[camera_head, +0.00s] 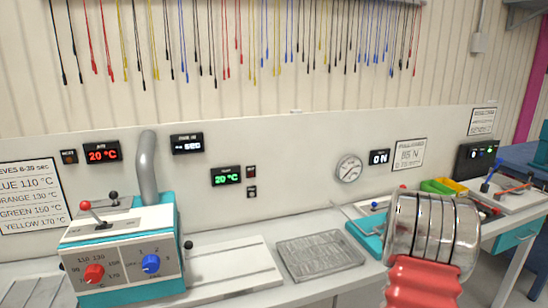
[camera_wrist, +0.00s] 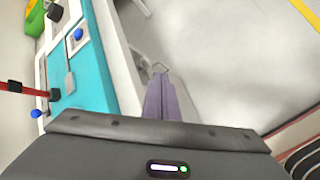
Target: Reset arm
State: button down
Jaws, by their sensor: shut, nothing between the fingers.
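My gripper (camera_wrist: 163,80) shows in the wrist view as two purple-grey fingers side by side, shut with nothing between them. It points past the edge of the bench, over the pale grey floor. In the head view my arm (camera_head: 432,225), with chrome rings and a red bellows, rises at the lower right. The gripper itself cannot be made out in that view.
A teal and white device (camera_wrist: 75,65) with a red lever lies left of my gripper. A heater box (camera_head: 118,250) with red and blue knobs, a ribbed grey plate (camera_head: 320,256) and green and yellow bins (camera_head: 437,187) are on the bench. Cables hang above.

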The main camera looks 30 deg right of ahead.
jog(key=s+a+r+m+t+y, duration=0.2)
jog(key=a+r, duration=0.3)
jog(key=a, duration=1.6)
jog(key=s+a+r+m+t+y, duration=0.2)
jog(key=a+r, duration=0.4)
jog(key=a, duration=1.5)
jog(key=s+a+r+m+t+y, duration=0.1)
jog(key=a+r+m+y, duration=0.3)
jog(key=a, duration=1.7)
notch_tip(320, 180, up, 2)
jog(key=shift+s+r+t, duration=0.15)
jog(key=shift+s+t, duration=0.25)
